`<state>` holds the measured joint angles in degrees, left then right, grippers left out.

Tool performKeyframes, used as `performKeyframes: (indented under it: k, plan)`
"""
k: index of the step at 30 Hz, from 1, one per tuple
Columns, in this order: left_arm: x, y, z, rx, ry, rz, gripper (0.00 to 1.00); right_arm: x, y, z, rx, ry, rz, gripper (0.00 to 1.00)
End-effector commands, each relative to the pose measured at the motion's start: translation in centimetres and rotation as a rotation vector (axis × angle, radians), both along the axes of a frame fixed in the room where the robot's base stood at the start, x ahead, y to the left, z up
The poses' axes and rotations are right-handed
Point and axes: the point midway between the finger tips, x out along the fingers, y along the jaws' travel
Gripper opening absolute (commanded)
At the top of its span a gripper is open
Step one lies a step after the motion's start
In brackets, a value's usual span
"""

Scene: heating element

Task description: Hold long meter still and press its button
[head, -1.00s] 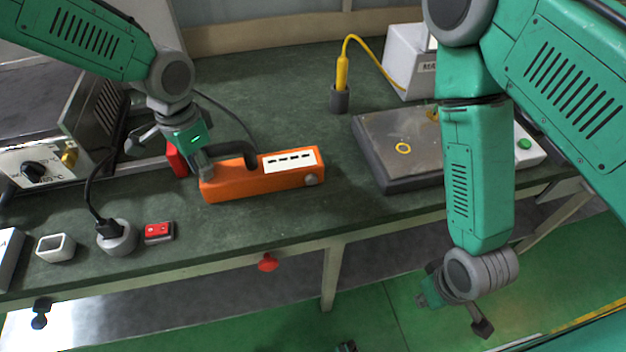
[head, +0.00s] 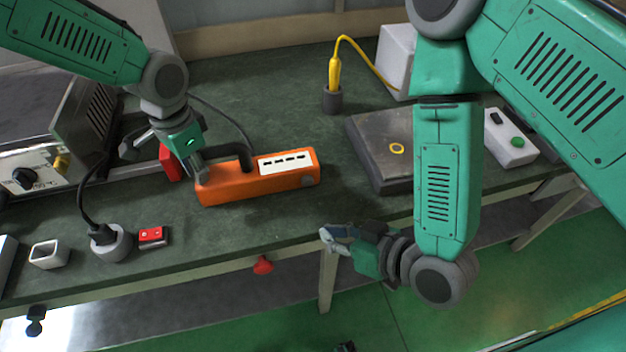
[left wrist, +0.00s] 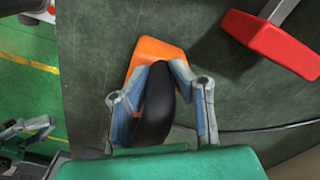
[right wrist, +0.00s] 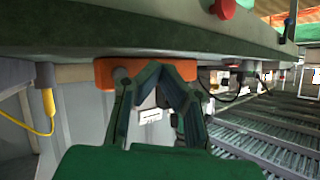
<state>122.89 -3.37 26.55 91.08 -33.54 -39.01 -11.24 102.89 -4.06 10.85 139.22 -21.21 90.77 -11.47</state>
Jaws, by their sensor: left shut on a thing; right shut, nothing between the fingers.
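My right gripper (head: 328,235) is shut and empty by the bench's front edge, below and in front of the button end. In the right wrist view, the meter's orange end (right wrist: 104,72) appears beyond the closed fingers (right wrist: 165,68), partly hidden by them.
A dark hot plate (head: 372,158) stands right of the meter, with a yellow probe in a holder (head: 332,100) behind. A red block (head: 168,162), a grey round socket (head: 110,243) and a small red-topped device (head: 151,236) are on the left. A red knob (head: 262,265) sticks out at the bench front.

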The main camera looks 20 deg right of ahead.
Motion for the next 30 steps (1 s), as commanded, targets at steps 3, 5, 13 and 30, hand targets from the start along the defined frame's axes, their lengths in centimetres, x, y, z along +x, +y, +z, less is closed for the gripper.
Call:
performKeyframes:
  k: [3, 5, 13, 30]
  plan:
    - [0.0, 0.0, 0.0, -0.001, -0.001, 0.000, 0.00, 0.0, 0.0, 0.0, -0.001, 0.001, -0.001, 0.00]
    - [0.0, 0.0, 0.0, -0.001, -0.001, 0.000, 0.00, 0.2, 0.0, 0.0, -0.001, 0.001, -0.001, 0.00]
    - [0.0, 0.0, 0.0, -0.001, -0.001, 0.000, 0.00, 2.8, 0.0, 0.0, -0.001, -0.002, -0.001, 0.00]
    - [0.0, 0.0, 0.0, 0.000, -0.001, 0.000, 0.00, 8.6, -0.2, -0.1, -0.002, 0.002, 0.000, 0.00]
